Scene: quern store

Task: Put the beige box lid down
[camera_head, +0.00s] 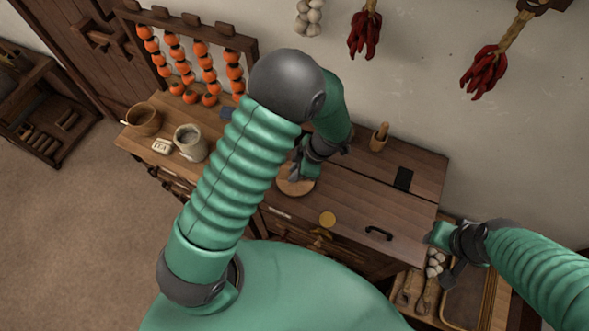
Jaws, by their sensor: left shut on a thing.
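The beige box lid (296,187) looks like a round, flat, light-brown disc over the wooden chest top, left of its middle. My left gripper (298,172) points down at the disc from above and is shut on it, covering part of its upper side. I cannot tell whether the disc touches the wood beneath. My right gripper (441,258) is at the right, beyond the chest's right edge, with its fingers apart and nothing seen between them.
A rack of orange fruit (200,65) stands behind. Garlic (435,262) lies near my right gripper.

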